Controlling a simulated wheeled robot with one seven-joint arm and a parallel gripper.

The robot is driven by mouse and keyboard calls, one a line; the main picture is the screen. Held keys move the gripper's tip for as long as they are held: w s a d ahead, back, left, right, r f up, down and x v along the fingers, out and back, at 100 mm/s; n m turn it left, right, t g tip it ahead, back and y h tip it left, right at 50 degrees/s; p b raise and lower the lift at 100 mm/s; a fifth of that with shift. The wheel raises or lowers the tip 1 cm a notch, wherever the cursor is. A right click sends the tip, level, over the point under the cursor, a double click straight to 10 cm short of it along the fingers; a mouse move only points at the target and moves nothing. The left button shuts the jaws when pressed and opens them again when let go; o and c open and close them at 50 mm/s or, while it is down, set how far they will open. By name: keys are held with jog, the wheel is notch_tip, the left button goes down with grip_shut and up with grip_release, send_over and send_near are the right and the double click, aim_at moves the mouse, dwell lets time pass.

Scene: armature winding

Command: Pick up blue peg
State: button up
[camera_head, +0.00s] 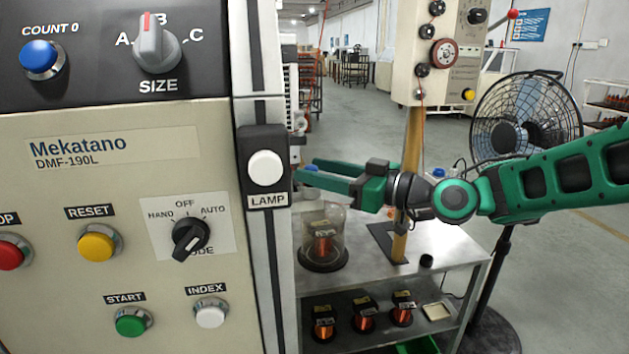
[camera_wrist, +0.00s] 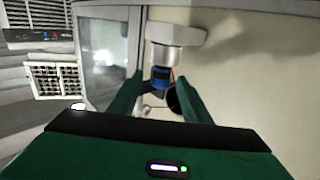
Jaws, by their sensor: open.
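The blue peg (camera_wrist: 160,77) shows in the wrist view as a short blue cylinder at the end of a pale metal holder (camera_wrist: 176,57). My gripper (camera_wrist: 159,84) is open, with one green finger on each side of the peg. Gaps show between the peg and both fingers. In the head view my gripper (camera_head: 306,168) reaches left behind the edge of the machine panel. A small bit of blue shows between its fingers there; most of that spot is hidden by the lamp column.
The control panel (camera_head: 110,185) and lamp column (camera_head: 265,215) stand close at the left. Below my gripper, a bench (camera_head: 455,245) holds a glass dome (camera_head: 323,236); copper-wound parts (camera_head: 363,319) sit on its lower shelf. A post (camera_head: 412,145) and fan (camera_head: 525,115) stand nearby.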

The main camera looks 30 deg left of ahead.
aim_at(314, 166)
jog(key=shift+a, duration=0.95)
grip_shut()
jog(key=shift+w+r, duration=0.1)
jog(key=shift+r, duration=0.35)
jog(key=r, duration=0.2)
jog(key=shift+d+r, duration=0.3)
jog(key=shift+r, duration=0.1)
jog(key=d, duration=1.7)
jog(key=shift+s+d, duration=0.25)
jog(key=shift+s, duration=0.05)
